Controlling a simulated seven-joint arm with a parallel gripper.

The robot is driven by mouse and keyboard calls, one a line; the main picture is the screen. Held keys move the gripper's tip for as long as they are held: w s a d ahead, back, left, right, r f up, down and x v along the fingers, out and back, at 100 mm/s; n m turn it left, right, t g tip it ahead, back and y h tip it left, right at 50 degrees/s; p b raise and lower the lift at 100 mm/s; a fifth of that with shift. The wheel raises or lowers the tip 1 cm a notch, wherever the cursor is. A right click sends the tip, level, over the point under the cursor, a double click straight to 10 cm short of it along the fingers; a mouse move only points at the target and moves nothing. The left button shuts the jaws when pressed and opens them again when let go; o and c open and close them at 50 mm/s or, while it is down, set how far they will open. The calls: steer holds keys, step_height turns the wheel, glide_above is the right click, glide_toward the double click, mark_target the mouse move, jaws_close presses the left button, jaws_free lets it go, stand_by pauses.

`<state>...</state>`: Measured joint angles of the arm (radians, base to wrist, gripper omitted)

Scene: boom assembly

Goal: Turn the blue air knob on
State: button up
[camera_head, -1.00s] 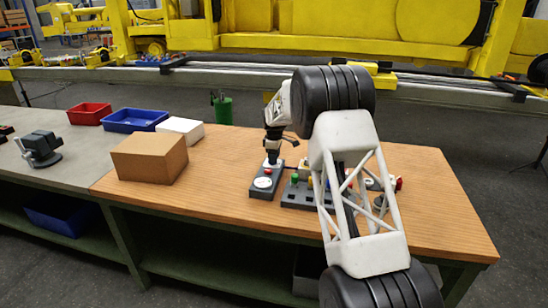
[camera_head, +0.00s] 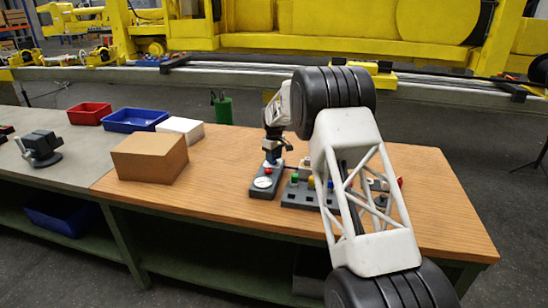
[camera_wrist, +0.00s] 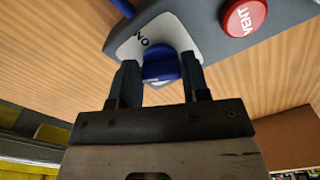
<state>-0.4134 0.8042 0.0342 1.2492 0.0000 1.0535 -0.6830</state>
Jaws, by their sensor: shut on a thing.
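The blue air knob (camera_wrist: 161,66) sits on a white plate (camera_wrist: 128,47) marked "ON" in the wrist view. My gripper (camera_wrist: 160,72) is shut on the knob, with one dark finger on each side of it. The knob's far side and part of the plate's lettering are hidden. In the head view my gripper (camera_head: 272,156) reaches down to the far end of the narrow grey panel (camera_head: 257,193).
A red button marked "VENT" (camera_wrist: 243,17) lies beside the knob. A second panel with several coloured controls (camera_head: 296,195) stands to the right, partly hidden by my arm. A cardboard box (camera_head: 150,157) stands to the left. The table's front right is clear.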

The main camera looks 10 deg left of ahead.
steer(key=m, duration=0.6)
steer(key=shift+s+a+m, duration=0.1)
steer(key=shift+s+m, duration=0.05)
steer(key=shift+m, duration=0.15)
steer(key=m, duration=0.6)
steer(key=shift+a, duration=0.15)
steer(key=o, duration=0.9)
steer(key=shift+r, duration=3.9)
